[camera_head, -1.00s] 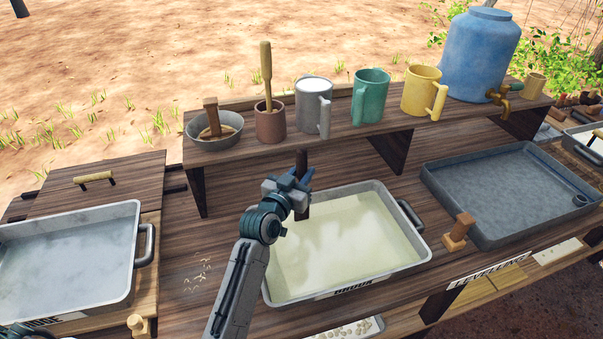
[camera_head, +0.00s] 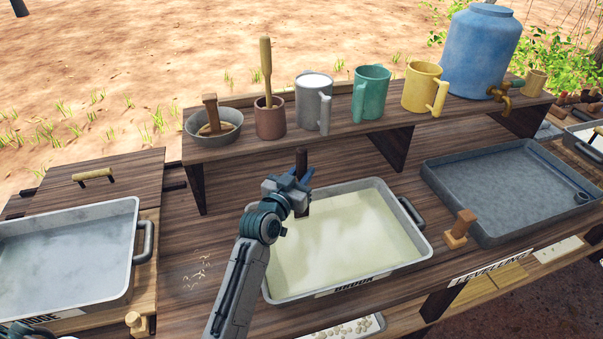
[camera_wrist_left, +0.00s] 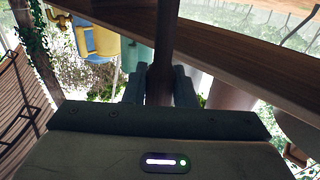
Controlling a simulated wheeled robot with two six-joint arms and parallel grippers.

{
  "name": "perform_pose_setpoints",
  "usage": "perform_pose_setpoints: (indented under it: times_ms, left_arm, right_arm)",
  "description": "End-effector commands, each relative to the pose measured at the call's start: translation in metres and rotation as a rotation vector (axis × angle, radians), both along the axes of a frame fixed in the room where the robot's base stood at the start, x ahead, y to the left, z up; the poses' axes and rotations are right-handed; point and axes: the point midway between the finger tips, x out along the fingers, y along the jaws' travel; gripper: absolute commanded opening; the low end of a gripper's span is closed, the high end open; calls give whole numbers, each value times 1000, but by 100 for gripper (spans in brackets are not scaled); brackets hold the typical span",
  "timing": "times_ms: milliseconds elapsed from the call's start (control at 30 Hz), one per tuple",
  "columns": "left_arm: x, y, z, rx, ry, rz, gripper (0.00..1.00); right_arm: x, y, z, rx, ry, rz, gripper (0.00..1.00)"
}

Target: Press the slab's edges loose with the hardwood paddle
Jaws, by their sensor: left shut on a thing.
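The pale cream slab (camera_head: 350,235) lies in a grey metal tray (camera_head: 419,262) at the middle of the bench. My left gripper (camera_head: 300,180) is over the tray's far left part, shut on the dark wooden paddle (camera_head: 302,160). The paddle stands roughly upright, its handle rising above the fingers and its lower part showing just below them. In the left wrist view the paddle (camera_wrist_left: 161,60) runs up between the two fingers (camera_wrist_left: 160,88). Whether the paddle's lower end touches the slab is hard to tell. My right gripper is not seen.
A raised shelf behind holds a grey bowl (camera_head: 229,138), a brown pot (camera_head: 270,125), grey (camera_head: 311,102), green (camera_head: 369,95) and yellow (camera_head: 419,90) mugs, and a blue barrel (camera_head: 480,52). A water-filled tray (camera_head: 510,190) stands right, another tray (camera_head: 60,262) left. A wooden block (camera_head: 459,230) stands between trays.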

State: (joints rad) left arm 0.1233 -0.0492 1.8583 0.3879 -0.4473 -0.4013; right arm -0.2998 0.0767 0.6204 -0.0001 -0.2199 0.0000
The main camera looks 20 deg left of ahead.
Motion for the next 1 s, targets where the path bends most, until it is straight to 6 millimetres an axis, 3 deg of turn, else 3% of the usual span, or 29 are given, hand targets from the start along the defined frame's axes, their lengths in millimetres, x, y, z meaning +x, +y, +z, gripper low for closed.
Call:
perform_pose_setpoints:
  times_ms: [233, 600, 1000]
  left_arm:
    - [0, 0, 6, 0, 2, 0, 1]
    - [0, 0, 50, 0, 1, 0, 1]
    - [0, 0, 51, 0, 1, 0, 1]
  right_arm:
    - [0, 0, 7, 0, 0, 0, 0]
    - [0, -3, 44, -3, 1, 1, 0]
    - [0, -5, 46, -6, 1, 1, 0]
